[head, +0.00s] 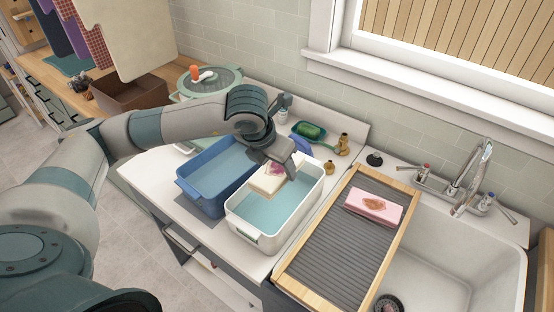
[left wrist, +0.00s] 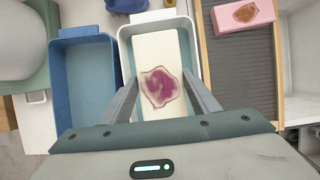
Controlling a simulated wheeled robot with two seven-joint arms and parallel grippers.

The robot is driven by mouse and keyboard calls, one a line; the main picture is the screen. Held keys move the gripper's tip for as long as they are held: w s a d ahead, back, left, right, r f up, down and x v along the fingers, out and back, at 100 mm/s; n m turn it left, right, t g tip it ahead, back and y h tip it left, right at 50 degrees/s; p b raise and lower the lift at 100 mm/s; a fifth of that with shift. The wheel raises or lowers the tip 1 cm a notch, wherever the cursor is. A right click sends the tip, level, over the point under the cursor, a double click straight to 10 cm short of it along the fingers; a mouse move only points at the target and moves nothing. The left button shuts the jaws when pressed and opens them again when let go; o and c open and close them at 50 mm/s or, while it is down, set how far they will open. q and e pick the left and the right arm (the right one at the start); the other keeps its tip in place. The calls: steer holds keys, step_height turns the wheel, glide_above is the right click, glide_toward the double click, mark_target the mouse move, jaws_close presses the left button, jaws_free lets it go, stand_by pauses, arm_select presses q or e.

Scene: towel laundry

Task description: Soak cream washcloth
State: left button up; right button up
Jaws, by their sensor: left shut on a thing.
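The cream washcloth (head: 265,181) has a purple-red stain and hangs over the white basin of water (head: 240,222). It also shows in the left wrist view (left wrist: 158,50), with the stain between the fingers. My left gripper (head: 283,165) is shut on the cream washcloth, above the basin's far half. In the left wrist view its two fingers (left wrist: 160,92) lie on either side of the stain. Whether the cloth's lower edge touches the water is hard to tell. My right gripper is not in view.
A blue basin of water (head: 192,202) stands left of the white one. A pink cloth with a brown stain (head: 374,206) lies on the ridged washboard (head: 325,242) to the right. The sink and faucet (head: 468,180) are beyond it. A green soap dish and brass fittings stand behind the basins.

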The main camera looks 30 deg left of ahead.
arm_select(q)
steer(key=shift+f, duration=0.6)
step_height(320, 180, down, 2)
steer(key=b, duration=0.2)
steer(key=shift+b, duration=0.3)
steer(key=shift+f+b, duration=0.4)
steer(key=o, duration=1.1)
steer(key=shift+o, duration=0.2)
